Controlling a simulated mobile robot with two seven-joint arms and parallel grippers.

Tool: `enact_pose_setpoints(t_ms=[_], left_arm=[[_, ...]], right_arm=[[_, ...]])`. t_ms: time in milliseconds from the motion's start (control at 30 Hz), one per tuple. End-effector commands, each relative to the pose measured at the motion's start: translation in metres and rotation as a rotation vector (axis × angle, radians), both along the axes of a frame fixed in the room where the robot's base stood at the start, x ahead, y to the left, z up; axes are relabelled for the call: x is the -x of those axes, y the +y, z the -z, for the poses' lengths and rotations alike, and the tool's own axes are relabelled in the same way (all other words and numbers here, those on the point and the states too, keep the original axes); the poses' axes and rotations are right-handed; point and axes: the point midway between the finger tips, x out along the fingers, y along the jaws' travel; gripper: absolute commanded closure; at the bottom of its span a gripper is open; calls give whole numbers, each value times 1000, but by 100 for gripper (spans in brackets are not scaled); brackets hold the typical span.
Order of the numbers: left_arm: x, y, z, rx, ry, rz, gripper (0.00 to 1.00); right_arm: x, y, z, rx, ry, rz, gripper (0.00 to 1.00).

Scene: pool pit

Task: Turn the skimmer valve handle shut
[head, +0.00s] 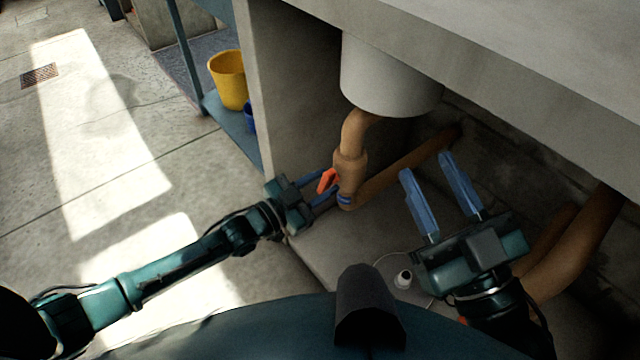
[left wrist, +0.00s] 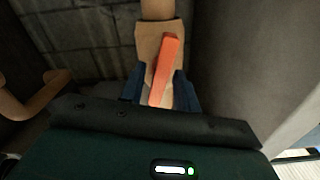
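The orange-red valve handle (head: 327,180) is on a tan pipe fitting (head: 350,168) below a white round basin in the recess. In the left wrist view the handle (left wrist: 165,68) stands nearly upright, its top leaning slightly right, in front of the fitting (left wrist: 153,42). My left gripper (head: 325,185) is at the handle, with its blue fingers apart, one on each side of it. I cannot tell whether either finger touches it. My right gripper (head: 440,180) is open and empty, right of the pipe, fingers pointing into the recess.
The white basin (head: 388,80) hangs under the concrete counter (head: 500,60). A concrete side wall (head: 292,100) stands left of the valve. More tan pipes (head: 580,240) run at the right. A yellow bucket (head: 228,80) stands on a blue shelf; the floor at left is clear.

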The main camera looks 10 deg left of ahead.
Motion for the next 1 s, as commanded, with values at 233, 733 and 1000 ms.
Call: enact_pose_setpoints(t_ms=[233,733,1000], left_arm=[[0,0,0,0,0,0,89],[0,0,0,-42,-40,-2,100],[1,0,0,-174,-171,-1,100]], right_arm=[[0,0,0,0,1,1,64],[0,0,0,-2,17,2,64],[3,1,8,-7,92,2,64]])
